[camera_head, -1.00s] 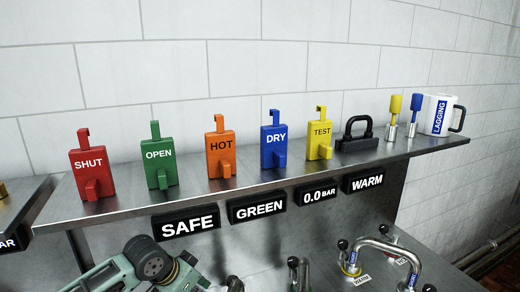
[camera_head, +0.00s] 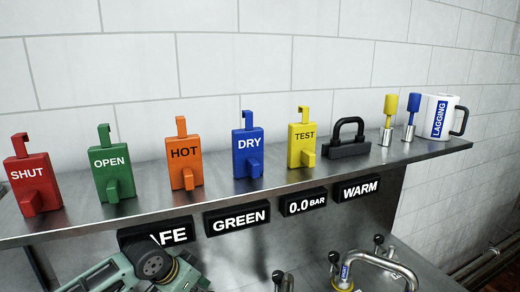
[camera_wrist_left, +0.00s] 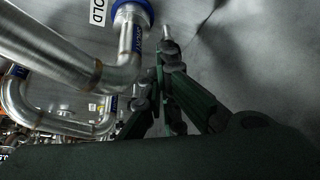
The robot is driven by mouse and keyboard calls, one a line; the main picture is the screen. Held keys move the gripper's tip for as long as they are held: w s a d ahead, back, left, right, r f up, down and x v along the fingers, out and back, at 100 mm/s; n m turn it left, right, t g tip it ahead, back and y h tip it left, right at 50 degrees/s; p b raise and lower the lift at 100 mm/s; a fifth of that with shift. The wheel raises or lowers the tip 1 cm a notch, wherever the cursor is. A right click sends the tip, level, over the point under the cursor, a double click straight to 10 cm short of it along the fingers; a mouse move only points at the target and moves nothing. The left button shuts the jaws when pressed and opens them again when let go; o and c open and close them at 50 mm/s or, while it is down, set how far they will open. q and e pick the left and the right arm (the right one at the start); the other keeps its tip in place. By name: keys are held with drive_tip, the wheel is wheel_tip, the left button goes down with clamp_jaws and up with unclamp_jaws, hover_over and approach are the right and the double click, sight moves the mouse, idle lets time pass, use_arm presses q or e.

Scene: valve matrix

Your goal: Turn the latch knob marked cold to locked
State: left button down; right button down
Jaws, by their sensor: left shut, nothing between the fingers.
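In the left wrist view, my left gripper (camera_wrist_left: 163,72) is shut and empty. A tag reading "OLD" (camera_wrist_left: 97,12), its first letter cut off, is at the top, beside a metal pipe (camera_wrist_left: 128,62) with a blue collar (camera_wrist_left: 131,10). A small pale metal tip (camera_wrist_left: 168,33) shows just beyond my fingers; I cannot tell whether it is the latch knob or whether they touch. In the head view, part of my green left arm shows at the bottom, with the fingers hidden. Small black-topped knobs (camera_head: 334,258) stand by a bent pipe (camera_head: 375,262). No cold marking is readable there.
More pipes (camera_wrist_left: 50,108) crowd the left of the wrist view.

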use_arm(q)
wheel_tip(320, 180, down, 6)
drive_tip(key=b, duration=0.3)
drive_tip(key=shift+d+r, duration=0.1)
drive_tip(key=shift+w, duration=0.1)
drive_tip(key=shift+w, duration=0.2)
idle(0.3)
drive_tip(key=shift+w+d, duration=0.1)
drive_tip(key=shift+w, duration=0.15)
drive_tip(key=shift+w+r, duration=0.1)
drive_tip(key=shift+r, duration=0.05)
idle(0.5)
